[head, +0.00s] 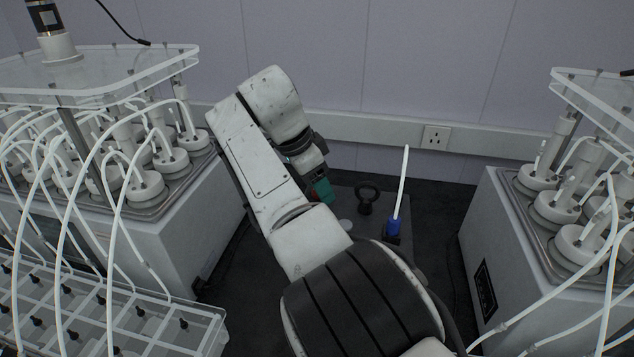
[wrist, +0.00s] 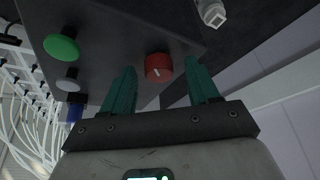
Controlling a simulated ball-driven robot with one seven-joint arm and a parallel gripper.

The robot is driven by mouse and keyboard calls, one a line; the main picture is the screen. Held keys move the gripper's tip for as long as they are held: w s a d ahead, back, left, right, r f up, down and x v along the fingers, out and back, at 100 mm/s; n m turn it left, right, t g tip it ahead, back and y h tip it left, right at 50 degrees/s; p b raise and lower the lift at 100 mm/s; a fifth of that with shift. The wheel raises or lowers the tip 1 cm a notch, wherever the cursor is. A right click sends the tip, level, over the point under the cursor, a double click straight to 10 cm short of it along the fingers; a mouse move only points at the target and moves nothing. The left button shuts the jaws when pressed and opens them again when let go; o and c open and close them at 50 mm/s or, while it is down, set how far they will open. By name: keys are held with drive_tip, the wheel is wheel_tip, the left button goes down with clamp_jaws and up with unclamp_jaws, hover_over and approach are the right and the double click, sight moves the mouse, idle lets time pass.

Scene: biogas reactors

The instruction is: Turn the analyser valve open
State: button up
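I cannot tell whether the fingers touch the knob. In the head view my gripper (head: 322,190) is low over the dark box, partly hidden by my arm, and the red knob is not visible.
A green button (wrist: 61,47), a pale button (wrist: 68,82) and a blue fitting (wrist: 75,108) are beside the knob. Reactor units flank the bench left (head: 165,235) and right (head: 510,285).

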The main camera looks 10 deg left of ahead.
drive_tip(key=b+v, duration=0.2)
drive_tip(key=v, duration=0.8)
drive_tip(key=shift+r, duration=0.35)
drive_tip(key=shift+a, duration=0.1)
